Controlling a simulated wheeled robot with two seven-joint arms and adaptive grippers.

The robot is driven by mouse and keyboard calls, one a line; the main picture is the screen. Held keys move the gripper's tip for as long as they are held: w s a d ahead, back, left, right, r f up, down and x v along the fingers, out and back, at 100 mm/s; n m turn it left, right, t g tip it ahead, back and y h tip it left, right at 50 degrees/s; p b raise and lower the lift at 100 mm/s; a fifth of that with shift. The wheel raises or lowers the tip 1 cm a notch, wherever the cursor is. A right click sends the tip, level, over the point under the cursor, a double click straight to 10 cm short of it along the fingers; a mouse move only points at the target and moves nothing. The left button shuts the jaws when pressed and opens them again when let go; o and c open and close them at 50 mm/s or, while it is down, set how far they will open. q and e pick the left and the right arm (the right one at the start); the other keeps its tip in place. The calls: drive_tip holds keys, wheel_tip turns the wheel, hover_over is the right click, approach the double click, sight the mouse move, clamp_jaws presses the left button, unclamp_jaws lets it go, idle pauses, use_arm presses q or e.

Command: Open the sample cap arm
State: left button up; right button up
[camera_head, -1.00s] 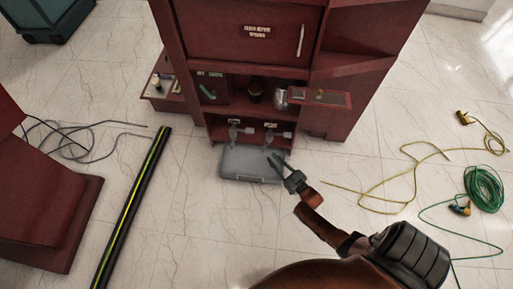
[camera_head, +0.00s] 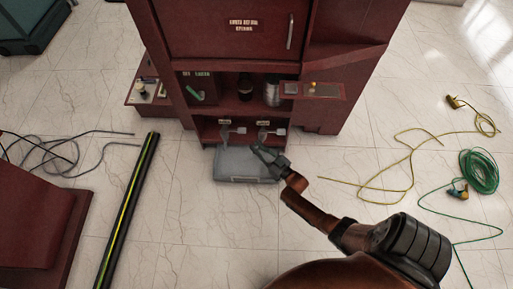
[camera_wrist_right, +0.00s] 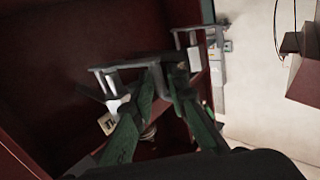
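The red cabinet's low recess holds two grey metal valve fittings with arms. The left fitting (camera_head: 228,131) and the right fitting (camera_head: 270,132) each have a small label above; I cannot tell which the task means. My right gripper (camera_head: 259,152) is just in front of and below the right fitting. In the right wrist view, its dark green fingers (camera_wrist_right: 163,80) are apart, with the nearer fitting's grey bar (camera_wrist_right: 128,67) at their tips. Contact is not clear. The other fitting (camera_wrist_right: 190,42) shows farther back. My left gripper is not in view.
A grey tray (camera_head: 229,167) lies on the floor below the recess. The shelf above holds a dark jar (camera_head: 245,88) and a metal container (camera_head: 271,91). A side shelf (camera_head: 320,91) juts out right. Yellow cable (camera_head: 385,165) and green cable (camera_head: 479,171) lie on the floor.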

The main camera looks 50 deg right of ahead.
clamp_jaws()
drive_tip(key=shift+s, duration=0.1)
idle(0.3)
